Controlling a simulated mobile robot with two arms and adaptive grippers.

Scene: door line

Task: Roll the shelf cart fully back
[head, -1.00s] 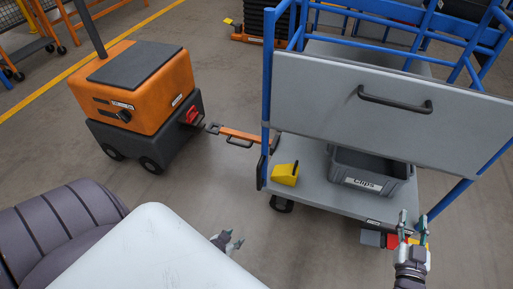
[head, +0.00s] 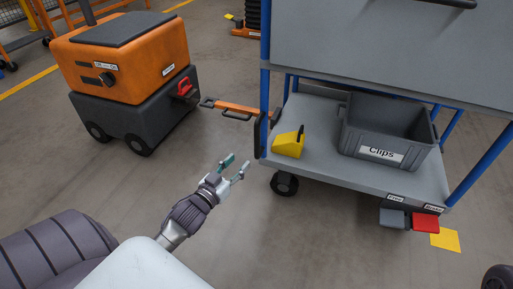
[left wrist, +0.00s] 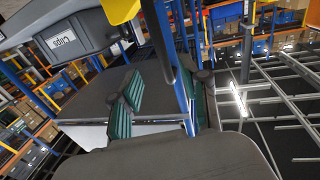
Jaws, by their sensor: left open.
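The shelf cart, with blue posts and grey panels (head: 375,45), stands at the right in the head view. Its lower shelf (head: 322,165) holds a grey Clips bin (head: 385,135) and a yellow block (head: 289,144). A grey pedal (head: 392,218) and a red pedal (head: 425,222) stick out below the shelf's front edge, under small labels. My left gripper (head: 236,166) is open and empty, left of the cart and apart from it. Its teal-padded fingers (left wrist: 163,108) also show spread in the left wrist view, with the bin (left wrist: 68,38) beyond. My right gripper is out of view.
An orange tugger (head: 120,60) with a dark base stands at the left. An orange bar (head: 240,108) reaches from the cart's left post toward its red hitch (head: 184,88). A yellow floor patch (head: 445,240) lies by the pedals. The floor in front is clear.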

